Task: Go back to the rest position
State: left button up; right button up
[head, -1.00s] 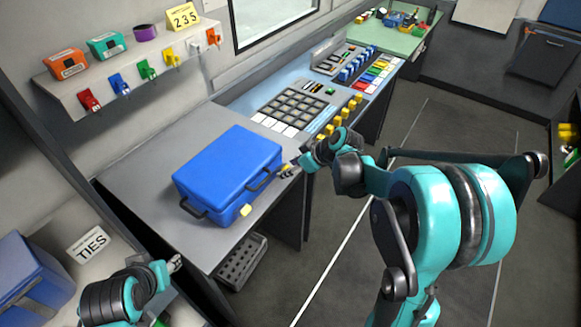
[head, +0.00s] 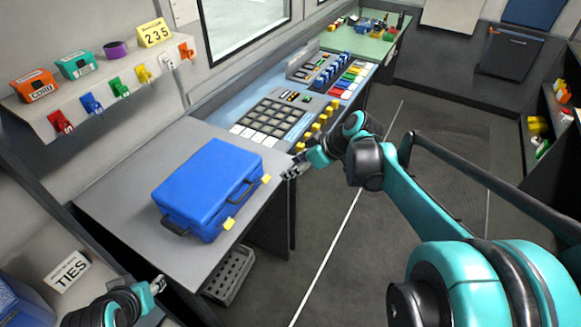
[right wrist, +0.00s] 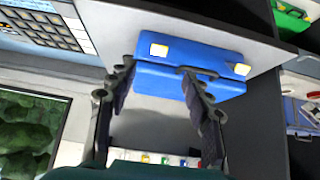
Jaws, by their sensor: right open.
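My right gripper (head: 292,168) is at the right of the blue case, near the front edge of the grey table, apart from the case. In the right wrist view its two fingers (right wrist: 160,105) are spread with nothing between them. My left gripper (head: 157,284) is at the lower left, near the TIES sign; its fingers are too small to tell if open or shut. A blue case (head: 208,188) with yellow latches and a dark handle lies on the grey table (head: 110,190). The case also shows in the right wrist view (right wrist: 190,55), beyond the fingers.
A control panel (head: 262,118) with keys and yellow knobs adjoins the table. A wall shelf (head: 95,98) holds coloured boxes and hooks. A TIES sign (head: 70,270) stands at lower left. A grey crate (head: 230,273) is under the table. The floor (head: 350,265) is clear.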

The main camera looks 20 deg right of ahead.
dwell(0.3)
jog(key=s+a+f+m+h, duration=0.2)
jog(key=s+a+m, duration=0.1)
jog(key=s, duration=0.5)
jog(key=s+a+f+m+h, duration=0.2)
jog(key=s+a+m+h, duration=0.1)
jog(key=s, duration=0.6)
jog(key=shift+a+f+m+t, duration=0.25)
jog(key=shift+f+m+t, duration=0.15)
jog(key=shift+m, duration=0.4)
jog(key=shift+s, duration=0.1)
